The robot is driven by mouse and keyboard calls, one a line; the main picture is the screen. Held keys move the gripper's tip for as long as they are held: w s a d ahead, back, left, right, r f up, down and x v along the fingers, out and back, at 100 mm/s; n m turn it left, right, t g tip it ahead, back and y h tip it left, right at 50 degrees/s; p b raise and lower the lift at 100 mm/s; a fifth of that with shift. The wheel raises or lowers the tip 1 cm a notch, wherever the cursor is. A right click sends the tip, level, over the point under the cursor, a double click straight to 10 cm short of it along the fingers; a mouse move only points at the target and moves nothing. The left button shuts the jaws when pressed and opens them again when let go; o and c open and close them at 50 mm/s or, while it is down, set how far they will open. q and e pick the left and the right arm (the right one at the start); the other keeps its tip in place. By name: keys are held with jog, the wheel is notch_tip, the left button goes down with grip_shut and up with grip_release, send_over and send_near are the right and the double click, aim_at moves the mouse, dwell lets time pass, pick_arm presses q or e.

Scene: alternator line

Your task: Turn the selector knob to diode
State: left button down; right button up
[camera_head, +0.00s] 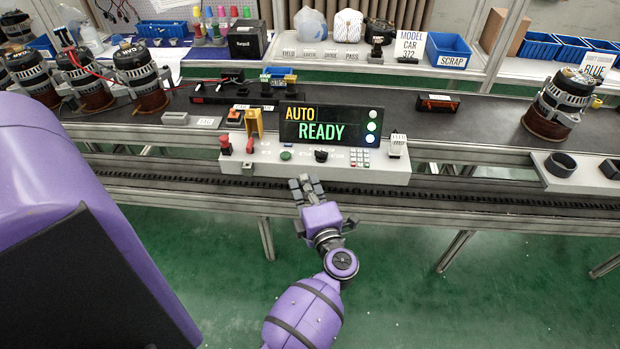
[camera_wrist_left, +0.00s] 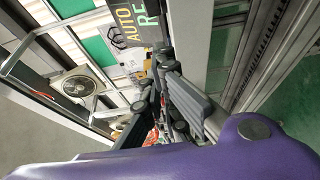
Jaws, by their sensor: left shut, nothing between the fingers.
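The selector knob (camera_head: 321,155) is a small black knob on the front of the light grey control panel (camera_head: 262,170), under a display (camera_head: 330,125) that reads "AUTO READY". Its exact pointing direction is too small to tell. My left gripper (camera_head: 305,183) is shut and empty, just in front of the panel's lower edge, below and slightly left of the knob, apart from it. In the left wrist view the gripper's fingers (camera_wrist_left: 172,90) are seen from behind, and part of the display shows past them. The knob is not visible there. My right gripper is out of view.
The panel also carries a green button (camera_head: 286,155), a red mushroom button (camera_head: 225,140) and a keypad (camera_head: 360,157). Alternators stand on the dark line at left, and another (camera_head: 561,103) at right. A rail (camera_head: 450,198) runs along the front. The green floor is clear.

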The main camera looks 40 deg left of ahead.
aim_at(308, 164)
pick_arm(q)
jog(key=w+a, duration=0.1)
jog(key=w, duration=0.1)
jog(key=w+a, duration=0.2)
jog(key=shift+w+a, duration=0.15)
jog(key=shift+w, duration=0.25)
jog(key=shift+w+a, duration=0.1)
jog(key=shift+w, duration=0.55)
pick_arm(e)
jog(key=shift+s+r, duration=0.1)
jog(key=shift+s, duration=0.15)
pick_arm(q)
jog(key=shift+a, duration=0.1)
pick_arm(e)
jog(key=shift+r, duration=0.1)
